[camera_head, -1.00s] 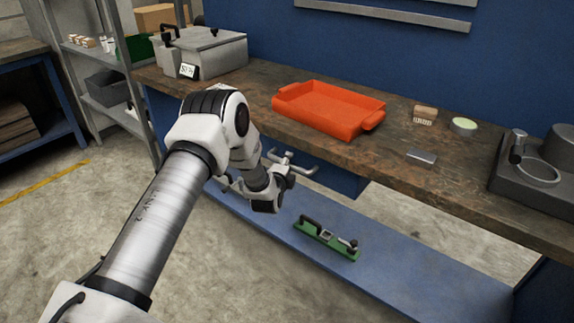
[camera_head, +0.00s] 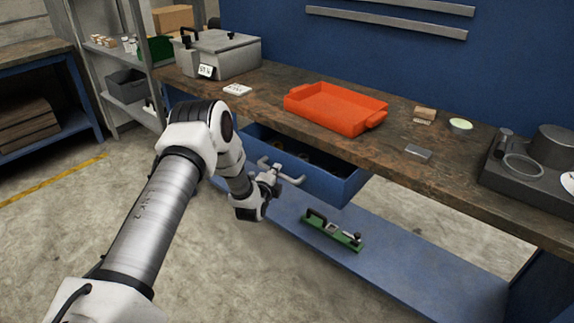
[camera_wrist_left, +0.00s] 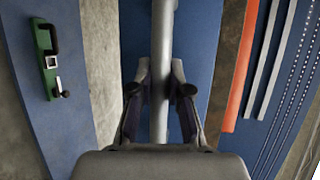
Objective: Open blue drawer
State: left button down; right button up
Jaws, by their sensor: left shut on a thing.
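The blue drawer (camera_head: 325,184) is under the wooden workbench, pulled part way out, with its inside showing along the top and some dark contents in it. Its grey bar handle (camera_head: 290,180) is on the front face. My left gripper (camera_head: 272,180) is at the handle. In the left wrist view the handle bar (camera_wrist_left: 160,85) runs between the two fingers of my left gripper (camera_wrist_left: 160,92), which is shut on it. My right gripper is not in view.
An orange tray (camera_head: 335,108), a grey metal box (camera_head: 218,54) and small items stand on the workbench (camera_head: 260,88). A green tool (camera_head: 334,231) lies on the blue lower shelf (camera_head: 410,270). Open concrete floor is in front.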

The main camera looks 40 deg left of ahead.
pick_arm(q)
jog(key=s+p, duration=0.7)
jog(key=s, duration=0.7)
jog(key=shift+s+a+f+p, duration=0.15)
jog(key=shift+a+p, duration=0.2)
jog(key=c, duration=1.1)
grip_release()
jog(key=shift+d, duration=0.1)
jog(key=v, duration=1.1)
jog(key=shift+s+r, duration=0.25)
jog(key=shift+s, duration=0.05)
